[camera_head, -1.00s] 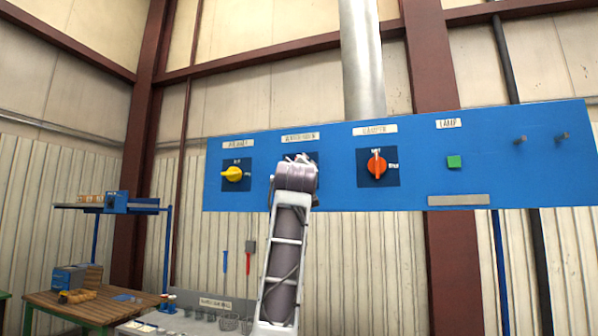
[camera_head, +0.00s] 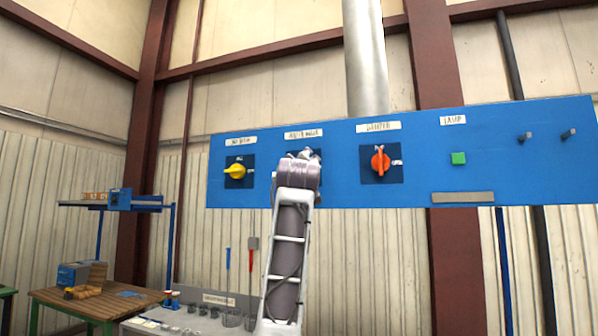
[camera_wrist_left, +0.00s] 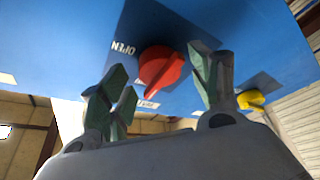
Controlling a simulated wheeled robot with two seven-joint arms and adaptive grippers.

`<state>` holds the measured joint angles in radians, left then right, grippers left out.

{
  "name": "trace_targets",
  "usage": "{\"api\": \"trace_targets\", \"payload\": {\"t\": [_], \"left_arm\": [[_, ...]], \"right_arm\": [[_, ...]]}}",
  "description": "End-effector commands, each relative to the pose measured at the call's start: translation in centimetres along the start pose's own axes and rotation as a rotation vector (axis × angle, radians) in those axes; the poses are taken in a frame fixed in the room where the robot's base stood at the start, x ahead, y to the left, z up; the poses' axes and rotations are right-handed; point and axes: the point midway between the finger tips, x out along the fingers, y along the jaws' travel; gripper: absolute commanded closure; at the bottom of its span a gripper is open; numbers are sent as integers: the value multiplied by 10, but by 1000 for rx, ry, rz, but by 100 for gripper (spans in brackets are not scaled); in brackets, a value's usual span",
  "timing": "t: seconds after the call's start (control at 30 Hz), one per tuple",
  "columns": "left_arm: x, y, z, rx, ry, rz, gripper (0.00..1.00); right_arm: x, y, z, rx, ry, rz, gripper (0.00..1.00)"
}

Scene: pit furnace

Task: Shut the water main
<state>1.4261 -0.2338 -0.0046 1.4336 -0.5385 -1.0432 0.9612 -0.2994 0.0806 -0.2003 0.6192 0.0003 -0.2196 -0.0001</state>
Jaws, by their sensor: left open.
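A blue panel (camera_head: 340,186) on the wall carries a row of rotary knobs under white labels. The second label from the left (camera_head: 304,134) looks like "WATER MAIN"; the knob below it is hidden behind my left arm in the head view. In the left wrist view a red knob (camera_wrist_left: 161,67) sits on a dark plate, with "OPEN" printed beside it and its pointer toward a second mark that is hard to read. My left gripper (camera_wrist_left: 160,82) is open, with its fingers on either side of the red knob; contact cannot be told. It also shows in the head view (camera_head: 302,155).
A yellow knob (camera_head: 236,171) is to the left, also seen in the wrist view (camera_wrist_left: 250,98). A workbench (camera_head: 90,302) and tool shelf stand lower left.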

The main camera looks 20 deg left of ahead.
Motion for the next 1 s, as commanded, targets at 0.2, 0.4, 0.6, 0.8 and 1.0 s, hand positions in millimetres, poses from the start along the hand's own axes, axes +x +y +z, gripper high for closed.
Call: {"api": "trace_targets", "payload": {"t": [0.2,0.4,0.6,0.8,1.0], "left_arm": [[-15,0,1,-1,-1,0,37],[-34,0,0,-1,0,1,37],[-53,0,0,-1,1,1,37],[-74,0,-1,-2,2,2,37],[-95,0,-2,-3,3,2,37]], "right_arm": [[0,0,0,0,0,0,60],[0,-1,0,0,0,-1,60],[0,-1,0,0,0,-1,60],[0,-1,0,0,0,-1,60],[0,-1,0,0,0,-1,60]]}}
